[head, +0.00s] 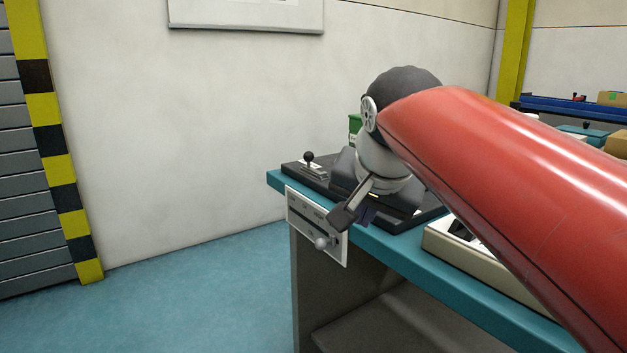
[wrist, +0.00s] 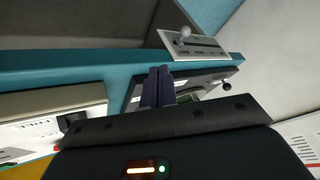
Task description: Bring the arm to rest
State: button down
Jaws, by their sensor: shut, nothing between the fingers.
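My gripper (head: 369,217) is over the near left end of the workbench, partly hidden behind my wrist in the head view. In the wrist view its two dark purple fingers (wrist: 160,72) lie together, shut and empty. My red arm reaches in from the right. In the wrist view the panel (wrist: 208,50) and knob (wrist: 185,33) are ahead of the fingertips. I cannot tell whether the fingers touch anything.
The teal-edged workbench (head: 400,262) carries a dark base plate (head: 298,173) with a black-ball lever (head: 310,158). A cream box (head: 458,247) stands farther right, under my arm. A yellow-black striped post (head: 62,170) is at the left. The blue floor (head: 190,290) left of the bench is clear.

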jog(key=s+d+f+n, duration=0.2)
jog(key=s+d+f, duration=0.2)
jog(key=s+f, duration=0.4)
jog(key=s+d+f+n+g, duration=0.1)
jog(key=s+d+f+n, duration=0.1)
jog(key=s+f, duration=0.6)
notch_tip(320, 180, down, 6)
jog(key=shift+d+r+n+g+h, duration=0.15)
jog(key=shift+d+n+g+h, duration=0.2)
jog(key=shift+d, duration=0.55)
jog(key=shift+s, duration=0.1)
